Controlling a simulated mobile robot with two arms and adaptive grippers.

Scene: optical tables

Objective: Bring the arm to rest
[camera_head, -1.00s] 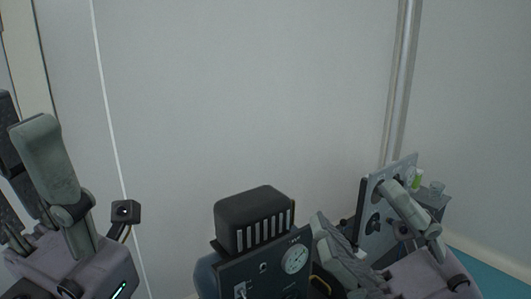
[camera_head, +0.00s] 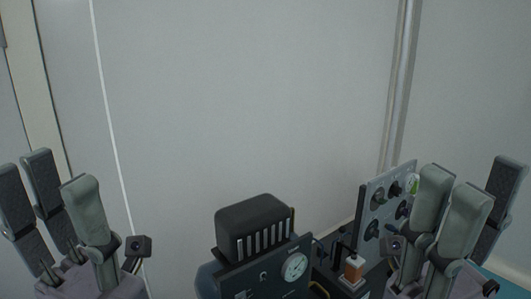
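My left gripper (camera_head: 60,185) stands at the lower left of the head view, fingers pointing up, spread apart and empty. My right gripper (camera_head: 474,180) stands at the lower right, fingers also up and apart, with nothing between them. It partly covers the right side of a grey panel with dark knobs (camera_head: 374,205). Both arms below the grippers are cut off by the bottom edge.
A black vented box (camera_head: 252,224) sits at bottom centre, behind a dark panel with a round white gauge (camera_head: 295,267). A small orange and white item (camera_head: 353,268) stands between that panel and my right gripper. The plain wall (camera_head: 250,100) behind is clear.

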